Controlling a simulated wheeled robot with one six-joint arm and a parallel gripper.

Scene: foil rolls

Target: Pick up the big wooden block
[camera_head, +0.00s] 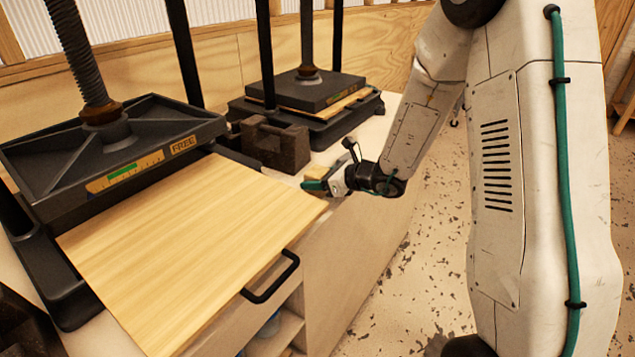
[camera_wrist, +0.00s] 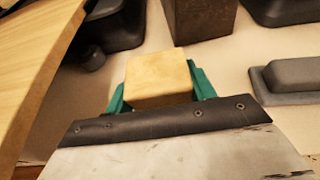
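A pale wooden block (camera_wrist: 160,79) is between the green fingers of my gripper (camera_wrist: 160,88) in the wrist view. The fingers lie along its left and right sides, with no clear gap showing on either side. In the head view, my gripper (camera_head: 325,181) is low over the white counter, near its right edge, right of the dark metal block. Only a small part of the wooden block (camera_head: 323,171) shows there. Its lower part is hidden by the gripper, and I cannot tell whether it rests on the counter.
A large wooden board (camera_head: 185,245) lies on the near press (camera_head: 110,150), left of the gripper. A dark metal block (camera_head: 275,144) stands close behind the gripper. A second press (camera_head: 308,92) stands farther back.

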